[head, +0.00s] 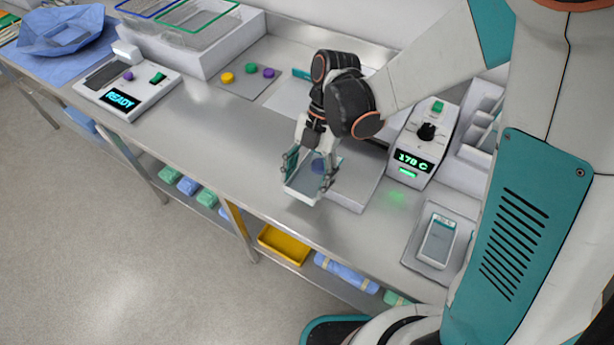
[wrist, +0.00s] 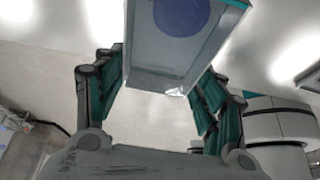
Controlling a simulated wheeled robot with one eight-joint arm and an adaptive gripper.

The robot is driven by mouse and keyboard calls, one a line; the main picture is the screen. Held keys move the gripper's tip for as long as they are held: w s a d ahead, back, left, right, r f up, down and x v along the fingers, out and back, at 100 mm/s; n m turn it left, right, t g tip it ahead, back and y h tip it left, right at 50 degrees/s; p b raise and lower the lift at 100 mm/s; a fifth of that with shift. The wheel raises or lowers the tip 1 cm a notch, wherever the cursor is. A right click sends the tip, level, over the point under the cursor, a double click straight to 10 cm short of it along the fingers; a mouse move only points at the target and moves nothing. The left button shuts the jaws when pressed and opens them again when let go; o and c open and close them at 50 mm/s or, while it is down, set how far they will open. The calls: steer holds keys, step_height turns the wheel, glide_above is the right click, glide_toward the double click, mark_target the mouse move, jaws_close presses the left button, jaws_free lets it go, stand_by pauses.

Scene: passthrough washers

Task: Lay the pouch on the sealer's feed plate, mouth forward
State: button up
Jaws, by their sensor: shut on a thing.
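My gripper (head: 310,174) is shut on a clear-and-white pouch (head: 302,187) with a blue round item showing inside. The wrist view shows the pouch (wrist: 172,58) between the two teal-padded fingers, its blue disc near the top edge. The sealer (head: 425,140) has a green "178 C" display and a black knob. Its pale feed plate (head: 352,195) extends to the left of the display. The pouch is held at the plate's left side, tilted; whether it touches anything is unclear. My arm hides part of the sealer. I cannot tell which pouch end is the mouth.
A "READY" device (head: 125,92) stands at the left. Coloured washers (head: 250,69) lie on a mat behind. The steel counter (head: 215,130) is clear between. A yellow bin (head: 284,245) sits on the lower shelf.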

mark_target(318, 165)
steer(key=shift+f, duration=0.15)
steer(key=o, duration=1.2)
steer(key=p+v, duration=0.3)
steer(key=v, duration=0.9)
steer(key=shift+d+r, duration=0.1)
steer(key=shift+r, duration=0.1)
